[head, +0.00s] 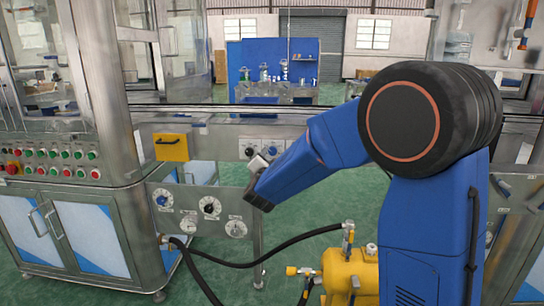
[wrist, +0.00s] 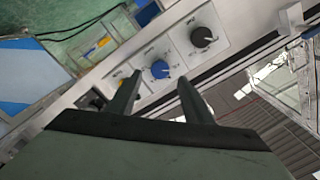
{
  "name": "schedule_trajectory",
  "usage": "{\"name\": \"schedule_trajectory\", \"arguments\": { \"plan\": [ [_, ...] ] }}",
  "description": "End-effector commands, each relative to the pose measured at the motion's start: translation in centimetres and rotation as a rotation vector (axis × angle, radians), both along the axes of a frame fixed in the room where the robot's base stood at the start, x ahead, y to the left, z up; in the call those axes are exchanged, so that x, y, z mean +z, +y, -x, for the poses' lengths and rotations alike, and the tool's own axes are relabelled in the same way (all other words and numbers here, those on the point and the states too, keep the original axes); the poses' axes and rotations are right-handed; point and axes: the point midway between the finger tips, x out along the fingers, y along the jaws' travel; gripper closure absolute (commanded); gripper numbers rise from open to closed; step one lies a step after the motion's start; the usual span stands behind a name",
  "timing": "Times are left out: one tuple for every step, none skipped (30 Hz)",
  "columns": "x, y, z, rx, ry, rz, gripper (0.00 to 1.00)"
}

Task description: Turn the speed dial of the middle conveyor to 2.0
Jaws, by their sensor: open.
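In the wrist view a pale panel carries a row of dials: a blue dial (wrist: 160,69) in the middle, a black dial (wrist: 203,37) to its upper right, and another dark dial (wrist: 97,102) to its lower left, partly hidden by a finger. Their labels are too small to read, so I cannot tell the settings. My gripper (wrist: 160,78) is open and empty, its two fingers on either side of the blue dial in the picture; contact cannot be told. In the head view my gripper (head: 266,154) is in front of the conveyor's dial panel, partly covering it.
A lower panel with several round dials (head: 209,207) hangs left of my gripper. A yellow box (head: 171,147) is on the conveyor side. A machine cabinet (head: 75,235) with several buttons stands at left. A yellow tank (head: 350,275) with black hoses is below my arm.

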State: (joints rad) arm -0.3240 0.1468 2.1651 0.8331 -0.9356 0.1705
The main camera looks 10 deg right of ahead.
Motion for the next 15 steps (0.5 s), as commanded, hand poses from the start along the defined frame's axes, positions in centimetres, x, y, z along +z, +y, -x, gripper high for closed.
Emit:
{"name": "schedule_trajectory", "arguments": {
  "plan": [
    [0.1,0.4,1.1,0.003,-0.002,-0.001,0.54],
    [0.1,0.6,1.7,0.003,-0.001,0.000,0.54],
    [0.1,0.9,2.4,0.003,-0.001,0.000,0.54],
    [0.1,1.1,3.0,0.003,-0.002,-0.001,0.54],
    [0.1,1.2,3.6,0.003,0.000,-0.001,0.54],
    [0.1,1.5,4.3,0.003,-0.001,0.000,0.54],
    [0.1,1.7,4.9,0.003,-0.001,0.000,0.54],
    [0.1,1.9,5.5,0.003,-0.001,0.000,0.54],
    [0.1,2.1,6.2,0.003,0.000,0.000,0.54],
    [0.0,2.3,6.8,0.004,-0.001,0.000,0.54],
    [0.0,2.5,7.3,0.004,-0.001,0.000,0.54],
    [0.0,2.7,8.1,0.003,-0.002,-0.001,0.54],
    [0.1,2.8,8.5,0.003,-0.002,-0.001,0.54],
    [0.1,3.0,9.0,0.004,-0.001,-0.001,0.54],
    [0.0,3.2,9.6,0.003,0.000,0.000,0.54]
  ]
}}
